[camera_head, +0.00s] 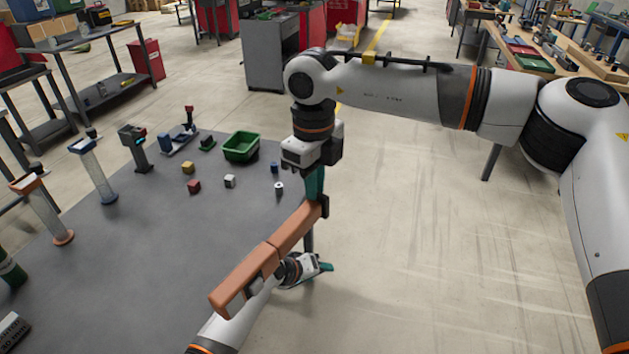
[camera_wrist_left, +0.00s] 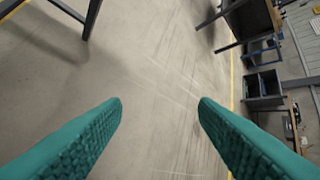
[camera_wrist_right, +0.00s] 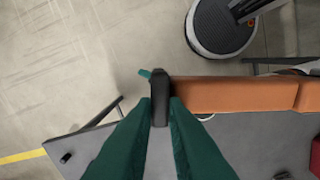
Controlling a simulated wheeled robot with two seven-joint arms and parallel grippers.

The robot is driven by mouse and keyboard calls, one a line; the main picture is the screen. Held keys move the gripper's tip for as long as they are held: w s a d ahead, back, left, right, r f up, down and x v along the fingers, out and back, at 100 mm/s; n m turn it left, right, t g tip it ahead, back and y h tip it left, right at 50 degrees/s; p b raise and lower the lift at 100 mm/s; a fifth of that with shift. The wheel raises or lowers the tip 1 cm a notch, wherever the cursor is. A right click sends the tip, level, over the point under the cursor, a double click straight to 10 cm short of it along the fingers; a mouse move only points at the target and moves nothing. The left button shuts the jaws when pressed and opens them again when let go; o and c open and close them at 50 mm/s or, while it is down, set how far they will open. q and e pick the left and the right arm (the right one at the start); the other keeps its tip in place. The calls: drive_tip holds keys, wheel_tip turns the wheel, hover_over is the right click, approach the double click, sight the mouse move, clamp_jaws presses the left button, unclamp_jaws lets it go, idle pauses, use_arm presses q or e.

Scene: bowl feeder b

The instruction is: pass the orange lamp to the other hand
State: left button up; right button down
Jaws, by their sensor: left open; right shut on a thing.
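The orange lamp (camera_head: 262,262) is a long, blocky orange bar with a joint part-way along and a dark end piece. In the head view it slants from the upper right down to the lower left, above the edge of the grey table. My right gripper (camera_head: 316,190) is shut on its dark upper end; the right wrist view shows the lamp (camera_wrist_right: 235,94) reaching right from the closed fingers (camera_wrist_right: 160,108). My left gripper (camera_head: 318,268) is below the lamp, partly hidden behind it. In the left wrist view its teal fingers (camera_wrist_left: 160,105) are apart with nothing between them.
The grey table (camera_head: 190,240) carries a green bin (camera_head: 241,146), several small blocks such as a red one (camera_head: 194,186), and clear tubes (camera_head: 94,170) at the left. Open floor (camera_head: 430,250) lies right of the table. A grey cabinet (camera_head: 271,50) stands behind.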

use_arm(q)
drive_tip(key=s+a+f+g+y, duration=0.1)
drive_tip(key=s+a+f, duration=0.3)
drive_tip(key=s+f, duration=0.4)
drive_tip(key=s+a+f+y, duration=0.2)
drive_tip(key=s+a+f, duration=0.4)
drive_tip(key=f, duration=0.4)
drive_tip(key=s+a+f+g+y, duration=0.1)
drive_tip(key=s+a+f, duration=0.2)
drive_tip(key=s+f, duration=0.55)
drive_tip(key=s+a+f+m+y, duration=0.1)
drive_tip(key=s+a+f, duration=0.2)
drive_tip(key=s, duration=0.6)
drive_tip(key=s+a+f+m+g+y, duration=0.1)
drive_tip(key=s+a+f, duration=0.2)
drive_tip(key=s+a, duration=0.4)
drive_tip(key=s+a+f+m+g+y, duration=0.1)
drive_tip(key=s+a+f, duration=0.2)
drive_tip(key=s, duration=1)
drive_tip(key=a, duration=0.2)
drive_tip(key=shift+a+f+m+y, duration=0.3)
drive_tip(key=shift+a+f, duration=0.05)
drive_tip(key=shift+w, duration=0.1)
